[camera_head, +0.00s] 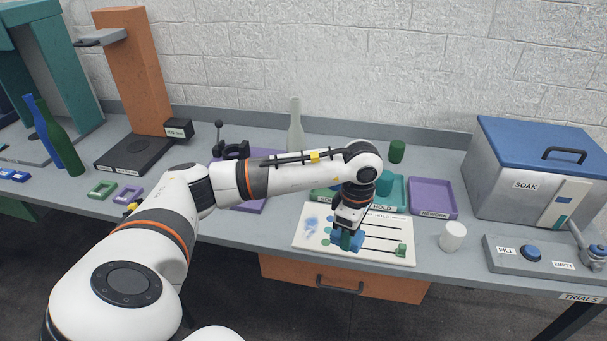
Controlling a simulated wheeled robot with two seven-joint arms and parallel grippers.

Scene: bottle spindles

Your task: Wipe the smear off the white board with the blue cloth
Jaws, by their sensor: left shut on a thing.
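The white board (305,242) lies flat near the front edge of the grey bench, with dark lines and teal dots printed on it. A pale blue smear (311,224) shows on its left part. My left gripper (347,240) points down over the middle of the board, to the right of the smear. It is shut on the blue cloth (336,239), which is bunched between the fingers. The cloth is at or just above the board; I cannot tell if it touches. The gripper and wrist hide part of the board. My right gripper is not in view.
A small green block (400,250) is at the board's right end. A white cup (453,236) stands to the right. Purple (433,197) and teal trays lie behind. The SOAK box (520,185) fills the right side. A clear bottle (296,125) stands behind my arm.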

